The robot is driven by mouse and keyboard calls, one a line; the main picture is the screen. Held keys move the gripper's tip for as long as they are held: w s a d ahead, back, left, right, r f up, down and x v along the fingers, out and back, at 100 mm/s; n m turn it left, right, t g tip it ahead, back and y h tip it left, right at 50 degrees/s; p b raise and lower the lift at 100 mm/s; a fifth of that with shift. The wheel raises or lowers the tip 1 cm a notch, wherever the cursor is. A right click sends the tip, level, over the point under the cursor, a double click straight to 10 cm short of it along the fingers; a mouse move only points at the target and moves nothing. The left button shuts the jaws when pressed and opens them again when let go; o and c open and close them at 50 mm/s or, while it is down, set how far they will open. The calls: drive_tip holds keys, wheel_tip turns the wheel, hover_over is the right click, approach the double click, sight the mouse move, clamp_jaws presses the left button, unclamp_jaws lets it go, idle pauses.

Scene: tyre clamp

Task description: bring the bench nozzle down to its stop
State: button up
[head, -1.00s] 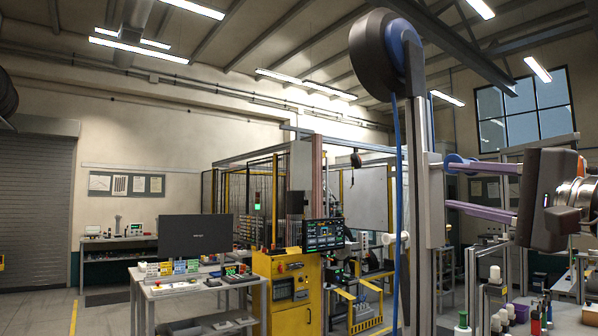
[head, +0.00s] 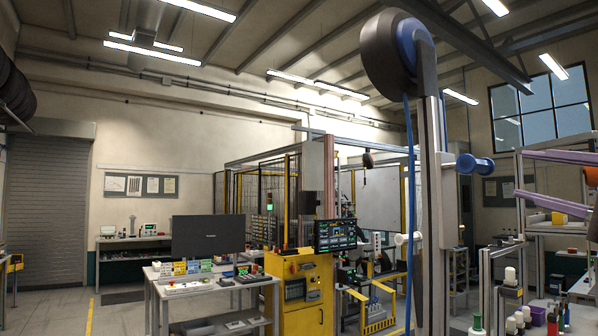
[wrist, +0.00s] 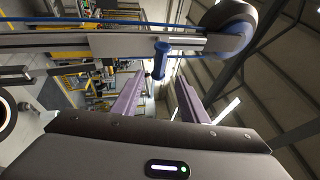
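A tall grey column (head: 434,200) stands right of centre in the head view, with a black and blue wheel (head: 392,55) on top and a blue hose hanging down. A blue handle (head: 476,166) sticks out from its right side, well up the column. A white cylinder (head: 407,239) sticks out on the left; I cannot tell which part is the nozzle. My gripper (head: 518,176) is open and empty, right of the handle, its purple fingers apart from it. In the wrist view the handle (wrist: 160,60) lies ahead of the gap between the fingertips (wrist: 160,82).
A bench with bottles (head: 509,277) and tools stands low on the right. A yellow cabinet (head: 305,285) with a screen and a table with a monitor (head: 208,236) stand to the left. The air around the handle looks clear.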

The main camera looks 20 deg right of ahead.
sight(482, 167)
drive_tip(key=x, duration=1.3)
drive_tip(key=shift+d, duration=0.1)
drive_tip(key=shift+c, duration=0.4)
drive_tip(key=shift+f, duration=0.1)
clamp_jaws()
